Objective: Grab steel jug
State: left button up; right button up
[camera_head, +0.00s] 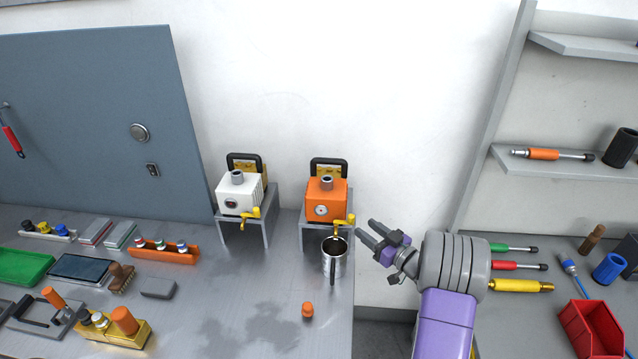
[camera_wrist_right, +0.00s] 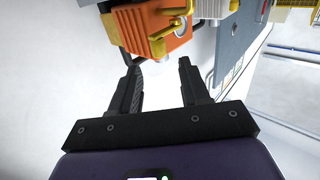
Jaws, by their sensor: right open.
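The steel jug (camera_head: 333,262) stands upright on the metal table, under the yellow tap of the orange machine (camera_head: 327,200). Its open top is dark inside and its handle faces the front. My right gripper (camera_head: 366,235) is open and empty, just right of the jug's rim and apart from it. In the right wrist view, the two fingers of my right gripper (camera_wrist_right: 160,75) are spread with nothing between them. The orange machine (camera_wrist_right: 158,25) shows beyond them there; I cannot make out the jug in that view. My left gripper is not in view.
A white machine (camera_head: 240,195) stands left of the orange one, each on a metal stand. A small orange object (camera_head: 308,310) lies in front of the jug. Trays and tools fill the table's left side. A red bin (camera_head: 592,330) and screwdrivers lie at right, across a gap.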

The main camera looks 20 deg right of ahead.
aim_at(334, 253)
jog(key=k, duration=1)
